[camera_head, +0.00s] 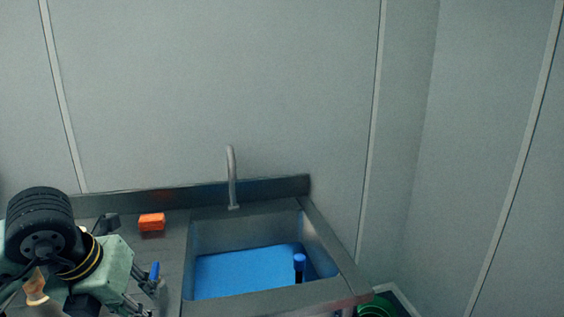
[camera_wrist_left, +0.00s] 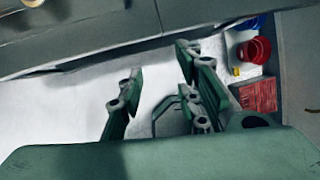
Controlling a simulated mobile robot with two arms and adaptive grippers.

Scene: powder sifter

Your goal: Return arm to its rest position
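My left arm comes in at the lower left of the head view. Its gripper (camera_head: 147,290) is beside the left part of the metal sink counter. In the left wrist view the gripper's two green fingers (camera_wrist_left: 160,85) are apart, with nothing visible between them. A small blue thing (camera_head: 154,271) shows right by the gripper in the head view; I cannot tell whether they touch. My right arm and gripper are not in view.
The sink basin (camera_head: 205,238) has a blue bottom and an upright blue-topped object (camera_head: 299,262). A tall faucet (camera_head: 232,175) stands behind it. An orange block (camera_head: 151,222) lies on the counter. The wrist view shows a red bucket (camera_wrist_left: 254,50) and a red crate (camera_wrist_left: 259,95).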

